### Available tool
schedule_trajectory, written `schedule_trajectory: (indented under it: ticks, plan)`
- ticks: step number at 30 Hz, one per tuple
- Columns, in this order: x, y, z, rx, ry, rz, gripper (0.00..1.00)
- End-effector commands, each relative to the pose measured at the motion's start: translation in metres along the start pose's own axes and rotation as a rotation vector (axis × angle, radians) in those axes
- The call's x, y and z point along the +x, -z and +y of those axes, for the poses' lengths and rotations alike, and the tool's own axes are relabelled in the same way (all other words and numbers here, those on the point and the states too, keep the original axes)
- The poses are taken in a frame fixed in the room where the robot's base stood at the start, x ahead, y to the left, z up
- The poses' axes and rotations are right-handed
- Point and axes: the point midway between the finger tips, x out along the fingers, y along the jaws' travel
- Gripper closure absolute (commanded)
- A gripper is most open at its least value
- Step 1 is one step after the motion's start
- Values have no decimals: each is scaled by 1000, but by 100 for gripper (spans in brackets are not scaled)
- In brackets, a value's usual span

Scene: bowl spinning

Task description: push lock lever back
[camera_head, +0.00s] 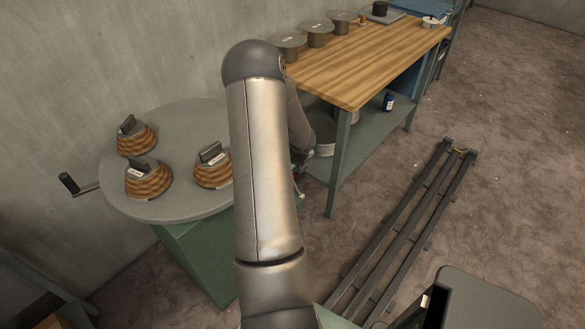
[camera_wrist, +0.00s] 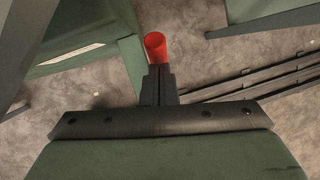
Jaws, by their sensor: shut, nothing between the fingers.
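A red cylindrical handle end, which looks like the lock lever (camera_wrist: 155,46), shows at the upper middle of the wrist view. My gripper (camera_wrist: 160,72) is shut and empty, with its dark fingertips right at the near end of the red piece. I cannot tell whether they touch it. The rest of the lever is hidden behind the fingers. In the head view my arm covers my gripper and most of the lever area. Only a small red spot shows beside the green stand (camera_head: 197,262) under the round grey turntable (camera_head: 185,210).
Several brown ribbed bowls with dark handles, one of them here (camera_head: 148,184), sit on the turntable. A crank handle (camera_head: 70,184) sticks out at its left. A wooden-topped workbench (camera_head: 355,75) stands to the right. Dark floor rails (camera_head: 405,225) run along the open floor.

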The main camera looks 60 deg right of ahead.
Motion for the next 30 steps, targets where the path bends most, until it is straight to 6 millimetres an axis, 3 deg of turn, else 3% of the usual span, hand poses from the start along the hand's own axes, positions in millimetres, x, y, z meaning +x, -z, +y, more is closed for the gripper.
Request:
schedule_trajectory:
  ticks: [2, 8, 12, 21, 30]
  plan:
    - [1, -9, 5, -7, -8, -14, 100]
    - [-13, 4, 3, -6, -5, -15, 100]
    - [-36, 23, 2, -7, -2, -11, 100]
    - [-107, 15, 2, -9, -2, -8, 100]
    - [-132, 15, 2, -6, -2, -5, 100]
